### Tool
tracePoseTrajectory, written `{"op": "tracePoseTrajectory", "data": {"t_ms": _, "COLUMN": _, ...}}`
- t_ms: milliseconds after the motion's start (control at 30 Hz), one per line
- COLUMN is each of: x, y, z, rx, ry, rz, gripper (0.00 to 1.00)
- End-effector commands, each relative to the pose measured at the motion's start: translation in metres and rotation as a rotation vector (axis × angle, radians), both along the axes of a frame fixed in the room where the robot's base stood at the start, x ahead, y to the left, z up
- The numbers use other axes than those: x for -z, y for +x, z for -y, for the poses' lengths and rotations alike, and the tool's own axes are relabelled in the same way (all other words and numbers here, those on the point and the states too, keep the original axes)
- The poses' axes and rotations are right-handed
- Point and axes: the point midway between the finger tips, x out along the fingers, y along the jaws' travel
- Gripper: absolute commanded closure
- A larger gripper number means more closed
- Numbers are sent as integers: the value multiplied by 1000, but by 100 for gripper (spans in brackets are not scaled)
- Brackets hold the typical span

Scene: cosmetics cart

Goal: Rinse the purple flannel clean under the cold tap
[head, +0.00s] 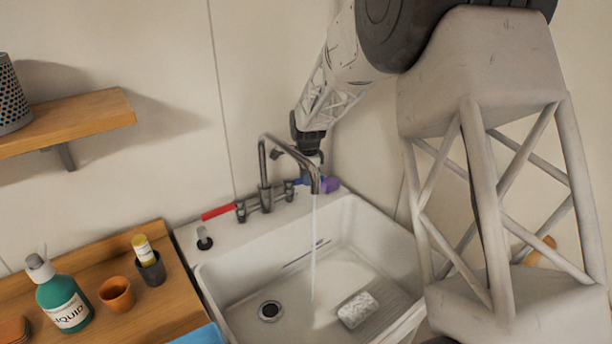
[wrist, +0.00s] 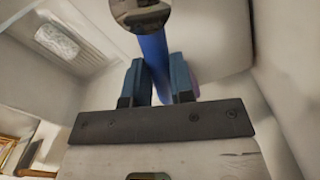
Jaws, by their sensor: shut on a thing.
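The tap (head: 264,175) stands at the back of the white sink (head: 215,285). A stream of water (head: 313,250) falls from its spout into the basin. It has a red lever (head: 218,212) on the left and a blue lever (wrist: 152,45) on the right. My gripper (wrist: 160,82) is shut on the blue lever, one finger on each side of it. In the head view my gripper is behind the spout and its fingers are mostly hidden. The purple flannel (head: 331,184) appears as a small bundle just right of the spout, partly hidden, away from the water.
A speckled white block (head: 357,310) lies in the basin, right of the drain (head: 269,311). On the wooden counter at left stand a green bottle (head: 62,297), a terracotta pot (head: 116,294) and a dark cup (head: 151,270) with a yellow tube. A shelf (head: 70,122) juts out above.

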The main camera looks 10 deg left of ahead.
Motion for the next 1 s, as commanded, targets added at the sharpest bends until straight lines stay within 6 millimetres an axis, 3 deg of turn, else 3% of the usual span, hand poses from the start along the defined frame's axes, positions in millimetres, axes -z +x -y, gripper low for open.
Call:
{"op": "tracePoseTrajectory", "data": {"t_ms": 300, "x": 0, "y": -9, "z": 3, "rx": 149, "ry": 0, "rz": 0, "gripper": 100}}
{"op": "tracePoseTrajectory", "data": {"t_ms": 767, "x": -1, "y": -10, "z": 4, "rx": 173, "ry": 0, "rz": 1, "gripper": 100}}
{"op": "tracePoseTrajectory", "data": {"t_ms": 800, "x": -1, "y": -10, "z": 4, "rx": 173, "ry": 0, "rz": 1, "gripper": 74}}
{"op": "tracePoseTrajectory", "data": {"t_ms": 933, "x": -1, "y": -10, "z": 3, "rx": 173, "ry": 0, "rz": 1, "gripper": 55}}
{"op": "tracePoseTrajectory", "data": {"t_ms": 1000, "x": -1, "y": -10, "z": 3, "rx": 173, "ry": 0, "rz": 0, "gripper": 52}}
